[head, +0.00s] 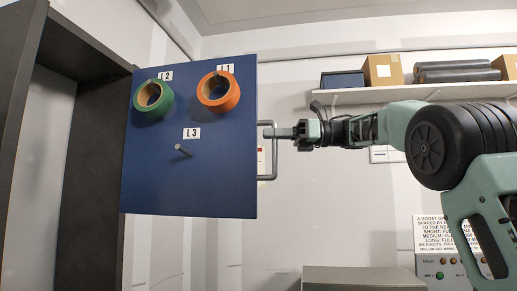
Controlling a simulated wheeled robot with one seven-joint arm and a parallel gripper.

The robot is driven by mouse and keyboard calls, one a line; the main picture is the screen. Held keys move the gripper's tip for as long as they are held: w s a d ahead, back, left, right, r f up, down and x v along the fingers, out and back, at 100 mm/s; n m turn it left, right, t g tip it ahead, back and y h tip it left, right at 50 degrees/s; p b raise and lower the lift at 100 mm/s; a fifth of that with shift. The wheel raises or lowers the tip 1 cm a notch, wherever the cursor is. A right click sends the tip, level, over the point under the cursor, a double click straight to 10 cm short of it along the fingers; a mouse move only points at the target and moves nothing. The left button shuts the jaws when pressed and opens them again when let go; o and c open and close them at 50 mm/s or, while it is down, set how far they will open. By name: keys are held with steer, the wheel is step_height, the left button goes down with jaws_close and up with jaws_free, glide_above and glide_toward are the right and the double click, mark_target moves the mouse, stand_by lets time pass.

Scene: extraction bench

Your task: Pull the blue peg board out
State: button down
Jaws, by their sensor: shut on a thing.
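The blue peg board (220,180) stands upright beside the dark cabinet frame at the left. It has labels L1, L2 and L3. A green ring (137,100) hangs at L2 and an orange ring (234,92) hangs at L1. The L3 peg (182,150) is bare. A grey U-shaped handle (272,176) is on the board's right edge. My gripper (284,132) reaches in from the right and is shut on the handle near its upper part. The board's left edge meets or overlaps the cabinet; I cannot tell how far it sits inside.
The dark cabinet (60,40) is open at the left. A shelf (430,92) on the back wall holds boxes and dark rolls. A grey box-like surface (358,279) is below, beside a panel with knobs (450,262). The wall area below my gripper looks clear.

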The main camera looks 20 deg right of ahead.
steer(key=shift+s+d, duration=0.35)
steer(key=shift+d, duration=0.15)
steer(key=c, duration=1.8)
jaws_free()
steer(key=o, duration=0.3)
steer(key=shift+s+d, duration=0.15)
steer(key=shift+d, duration=0.1)
steer(key=shift+a, duration=0.1)
steer(key=b+v, duration=0.2)
steer(key=v, duration=1.5)
steer(key=shift+b, duration=0.4)
steer(key=shift+r, duration=0.1)
